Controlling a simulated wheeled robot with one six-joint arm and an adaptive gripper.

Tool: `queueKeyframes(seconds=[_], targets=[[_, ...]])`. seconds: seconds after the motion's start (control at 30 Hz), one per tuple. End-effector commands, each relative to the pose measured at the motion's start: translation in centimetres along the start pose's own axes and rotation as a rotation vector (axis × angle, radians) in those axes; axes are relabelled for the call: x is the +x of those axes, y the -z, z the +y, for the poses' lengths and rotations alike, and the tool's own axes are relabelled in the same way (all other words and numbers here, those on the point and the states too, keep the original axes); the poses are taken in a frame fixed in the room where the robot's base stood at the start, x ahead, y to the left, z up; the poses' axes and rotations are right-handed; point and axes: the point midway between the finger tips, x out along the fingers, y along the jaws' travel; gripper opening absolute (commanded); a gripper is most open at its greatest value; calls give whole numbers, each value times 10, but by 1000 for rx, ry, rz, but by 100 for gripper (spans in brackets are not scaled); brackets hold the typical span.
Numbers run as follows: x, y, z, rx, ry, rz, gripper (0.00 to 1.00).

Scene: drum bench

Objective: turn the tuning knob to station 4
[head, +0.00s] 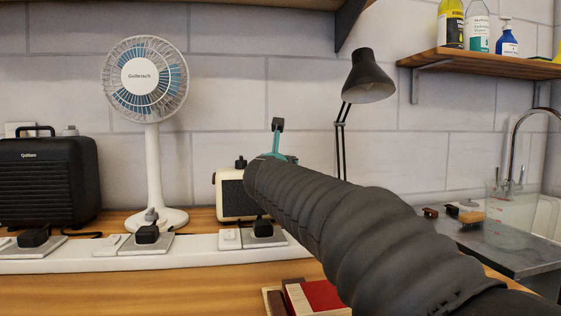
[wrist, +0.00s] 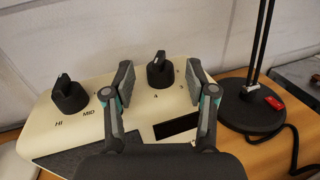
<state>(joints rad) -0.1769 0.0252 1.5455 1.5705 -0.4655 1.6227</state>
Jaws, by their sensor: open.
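The cream radio (wrist: 90,120) lies below my gripper in the wrist view; in the head view, part of the radio (head: 232,205) shows behind my arm. The black tuning knob (wrist: 160,74) stands on its top panel, with numbers around it; a 4 is readable on its near side. Which number its ridge marks I cannot tell. My gripper (wrist: 159,88) is open, one finger to each side of the knob in the picture, with visible gaps. A second black knob (wrist: 69,97), by the labels HI and MID, stands at the left. My arm hides most of the gripper in the head view.
A black desk lamp (head: 369,78) stands right of the radio; its round base (wrist: 248,108) and cable are close to the right finger. A white fan (head: 151,170) stands left. A white power strip (head: 195,243) with plugs runs in front. A shelf (head: 485,63) holds bottles.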

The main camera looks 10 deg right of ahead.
Motion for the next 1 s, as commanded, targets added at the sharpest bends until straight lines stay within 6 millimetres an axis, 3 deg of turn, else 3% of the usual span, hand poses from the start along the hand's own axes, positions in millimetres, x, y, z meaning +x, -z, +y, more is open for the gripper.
queueKeyframes(seconds=[0.2, 0.43, 0.63, 1.0], targets=[[-45, -1, 0, 3, -1, -1, 57], [-79, 0, 0, 2, -1, -1, 57], [-91, 0, 0, 1, 0, 0, 57], [-92, 0, 0, 1, 1, 0, 57]])
